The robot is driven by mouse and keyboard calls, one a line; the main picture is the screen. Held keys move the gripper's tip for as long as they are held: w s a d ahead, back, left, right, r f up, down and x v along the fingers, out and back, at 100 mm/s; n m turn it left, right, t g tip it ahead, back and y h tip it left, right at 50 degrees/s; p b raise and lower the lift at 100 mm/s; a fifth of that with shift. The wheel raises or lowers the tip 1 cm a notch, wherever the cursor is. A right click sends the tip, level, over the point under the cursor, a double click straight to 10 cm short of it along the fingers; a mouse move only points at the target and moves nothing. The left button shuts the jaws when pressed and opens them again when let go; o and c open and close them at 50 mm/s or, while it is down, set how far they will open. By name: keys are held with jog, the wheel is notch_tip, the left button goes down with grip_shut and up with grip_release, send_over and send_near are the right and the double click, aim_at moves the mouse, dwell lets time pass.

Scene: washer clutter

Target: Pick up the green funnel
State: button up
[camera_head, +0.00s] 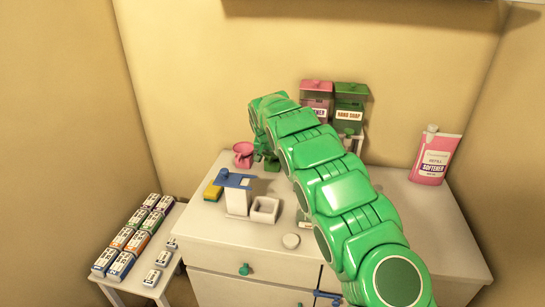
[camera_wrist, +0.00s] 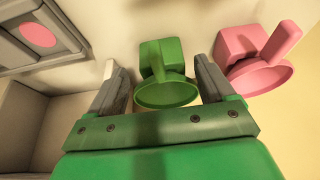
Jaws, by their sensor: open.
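The green funnel (camera_wrist: 167,92) lies between the two grey fingers of my gripper (camera_wrist: 155,64) in the wrist view, its wide mouth toward the palm. The fingers are apart, with a visible gap on each side of the funnel. In the head view my gripper is over the back left of the white cabinet top, and my arm hides most of the area around it. A small green part (camera_head: 271,164) shows beneath it, probably the funnel, but this is hard to tell.
A pink funnel (camera_wrist: 262,66) stands close beside my right finger; it also shows in the head view (camera_head: 243,154). Pink (camera_head: 316,97) and green (camera_head: 350,103) containers stand behind.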

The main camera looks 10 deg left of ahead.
jog(key=shift+w+f, duration=0.2)
jog(key=shift+f, duration=0.25)
grip_shut()
